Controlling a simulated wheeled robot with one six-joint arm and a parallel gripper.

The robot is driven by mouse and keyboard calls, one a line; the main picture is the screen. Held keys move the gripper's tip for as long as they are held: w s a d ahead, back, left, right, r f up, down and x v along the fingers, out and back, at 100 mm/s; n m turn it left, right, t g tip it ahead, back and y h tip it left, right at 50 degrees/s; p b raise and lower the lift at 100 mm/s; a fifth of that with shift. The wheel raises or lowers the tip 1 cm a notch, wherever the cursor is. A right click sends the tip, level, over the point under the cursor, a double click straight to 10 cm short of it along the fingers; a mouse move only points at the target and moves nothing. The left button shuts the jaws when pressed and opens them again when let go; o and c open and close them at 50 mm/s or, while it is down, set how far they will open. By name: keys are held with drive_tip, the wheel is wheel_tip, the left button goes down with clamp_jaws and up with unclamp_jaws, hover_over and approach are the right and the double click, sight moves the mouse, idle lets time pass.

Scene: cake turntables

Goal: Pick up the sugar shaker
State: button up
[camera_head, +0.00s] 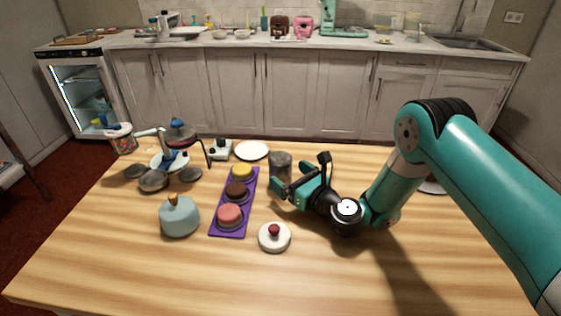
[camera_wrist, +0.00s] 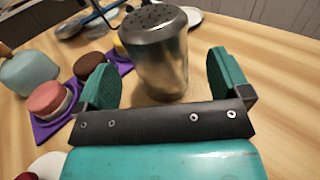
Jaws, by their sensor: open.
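The sugar shaker (camera_wrist: 158,60) is a grey metal cylinder with a dark perforated top. It stands upright on the wooden table and also shows in the head view (camera_head: 281,160), partly hidden behind my gripper. My gripper (camera_wrist: 163,80) is open, with its two teal fingers spread to the left and right of the shaker in the wrist view. The shaker is between or just beyond the fingertips, and a gap shows on each side. In the head view my gripper (camera_head: 280,185) is low over the table at the near side of the shaker.
A purple mat (camera_head: 216,215) with several small cakes lies left of the shaker. A blue domed cover (camera_head: 180,217), a white dish with a red ball (camera_head: 274,237), a white plate (camera_head: 252,150) and a stand with pans (camera_head: 153,180) surround it. The table's front is clear.

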drive_tip(key=shift+w+a+r+p, duration=0.15)
drive_tip(key=shift+r+p, duration=0.3)
drive_tip(key=shift+p, duration=0.2)
drive_tip(key=shift+f+p+x, duration=0.15)
drive_tip(key=shift+f+x, duration=0.05)
drive_tip(key=shift+x, duration=0.75)
drive_tip(key=shift+f+p+x, duration=0.15)
drive_tip(key=shift+f+x, duration=0.1)
drive_tip(key=shift+x, duration=0.65)
drive_tip(key=c, duration=1.2)
drive_tip(key=shift+o, duration=0.2)
drive_tip(key=shift+r, duration=0.15)
wheel_tip(320, 180, up, 20)
drive_tip(key=p, duration=0.1)
drive_tip(key=shift+a, duration=0.15)
